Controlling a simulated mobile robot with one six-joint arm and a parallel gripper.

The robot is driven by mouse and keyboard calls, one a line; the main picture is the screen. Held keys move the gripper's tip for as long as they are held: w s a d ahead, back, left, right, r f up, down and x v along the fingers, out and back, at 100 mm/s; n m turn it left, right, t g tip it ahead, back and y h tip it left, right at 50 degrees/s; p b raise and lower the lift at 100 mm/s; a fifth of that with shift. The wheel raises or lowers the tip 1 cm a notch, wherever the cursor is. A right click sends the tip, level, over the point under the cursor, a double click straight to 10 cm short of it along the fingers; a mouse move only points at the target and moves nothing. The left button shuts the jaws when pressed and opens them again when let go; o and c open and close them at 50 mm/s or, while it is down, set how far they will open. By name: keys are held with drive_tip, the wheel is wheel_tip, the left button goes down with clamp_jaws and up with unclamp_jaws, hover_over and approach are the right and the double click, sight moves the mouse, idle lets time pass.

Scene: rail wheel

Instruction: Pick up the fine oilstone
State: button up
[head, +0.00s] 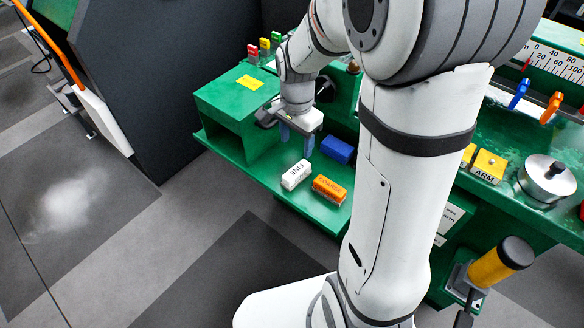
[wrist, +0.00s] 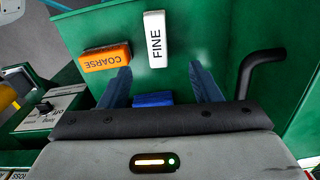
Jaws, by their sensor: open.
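The fine oilstone is a white block (head: 296,175) marked FINE, lying on the green shelf (head: 262,176). In the wrist view the white block (wrist: 155,38) lies beyond my fingertips, between their lines. My gripper (head: 296,142) is open and empty, pointing down above the shelf, behind the white block in the head view. Its two blue fingers also show in the wrist view (wrist: 162,80). An orange block (head: 330,189) marked COARSE lies to the right of the white one. A blue block (head: 337,149) lies behind them, partly hidden by my gripper in the wrist view (wrist: 152,99).
A green box with a yellow label (head: 249,82) stands left of my gripper. A dark curved handle (wrist: 262,68) is at the right in the wrist view. The shelf's front left is bare.

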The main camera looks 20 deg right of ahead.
sight(297, 170)
wheel_tip(297, 170, down, 6)
drive_tip(key=shift+f+b, duration=0.1)
drive_tip(key=shift+b, duration=0.2)
drive_tip(key=f, duration=0.4)
drive_tip(key=shift+s+f+b, duration=0.1)
drive_tip(key=shift+s+b, duration=0.25)
drive_tip(key=shift+f, duration=0.5)
drive_tip(key=shift+c, duration=0.4)
drive_tip(key=c, duration=1.1)
drive_tip(key=shift+r, duration=0.1)
wheel_tip(297, 170, up, 10)
drive_tip(key=shift+p, duration=0.7)
